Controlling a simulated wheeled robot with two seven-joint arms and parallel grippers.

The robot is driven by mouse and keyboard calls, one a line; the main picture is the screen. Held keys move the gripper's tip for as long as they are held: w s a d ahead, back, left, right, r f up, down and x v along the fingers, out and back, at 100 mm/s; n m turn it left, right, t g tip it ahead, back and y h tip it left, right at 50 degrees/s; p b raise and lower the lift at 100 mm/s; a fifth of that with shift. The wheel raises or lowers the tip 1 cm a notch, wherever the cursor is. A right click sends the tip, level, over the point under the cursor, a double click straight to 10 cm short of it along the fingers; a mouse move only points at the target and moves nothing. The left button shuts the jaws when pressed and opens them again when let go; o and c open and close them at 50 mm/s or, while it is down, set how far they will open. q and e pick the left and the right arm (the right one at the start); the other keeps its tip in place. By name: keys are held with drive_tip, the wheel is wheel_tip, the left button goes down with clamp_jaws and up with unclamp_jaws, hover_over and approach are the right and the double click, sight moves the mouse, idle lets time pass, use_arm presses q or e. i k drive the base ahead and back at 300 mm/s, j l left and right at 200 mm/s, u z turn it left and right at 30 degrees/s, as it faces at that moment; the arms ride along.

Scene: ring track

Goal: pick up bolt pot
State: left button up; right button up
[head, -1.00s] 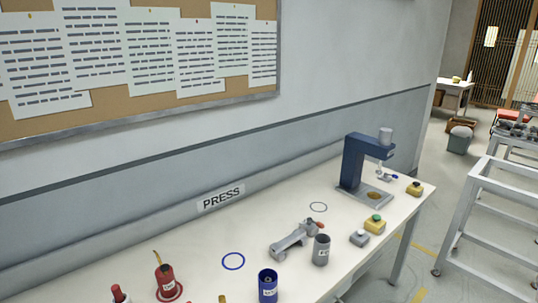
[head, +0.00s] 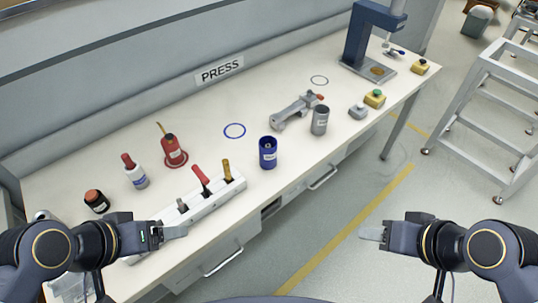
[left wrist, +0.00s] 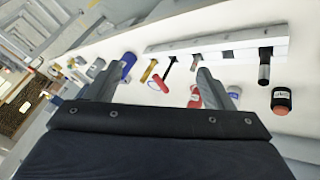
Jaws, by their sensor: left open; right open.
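Two labelled pots stand upright on the white bench: a blue one (head: 268,153) and a grey one (head: 320,120). Their labels are too small to read, so I cannot tell which is the bolt pot. The blue pot also shows in the left wrist view (left wrist: 128,66), beside one finger. My left gripper (head: 178,232) is over the bench's front edge by the tool rack, left of the blue pot. It is open and empty. My right gripper (head: 370,234) is open and empty over the floor, in front of the bench and right of both pots.
A white tool rack (head: 214,194) holds several tools. A red oil can (head: 173,148), white bottle (head: 135,174) and dark jar (head: 97,201) stand left. A blue ring mark (head: 235,131) is bare. A grey clamp (head: 292,113) lies behind the grey pot. A blue press (head: 365,38) stands far right.

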sight(267, 157)
drive_tip(key=i+l, duration=0.4)
drive_tip(key=l, duration=0.25)
drive_tip(key=u, duration=0.45)
drive_tip(key=l+u, duration=0.15)
drive_tip(key=u, duration=0.3)
drive_tip(key=i+l+u, duration=0.1)
drive_tip(key=u, duration=0.35)
drive_tip(key=l+u, duration=0.1)
drive_tip(key=u, duration=0.35)
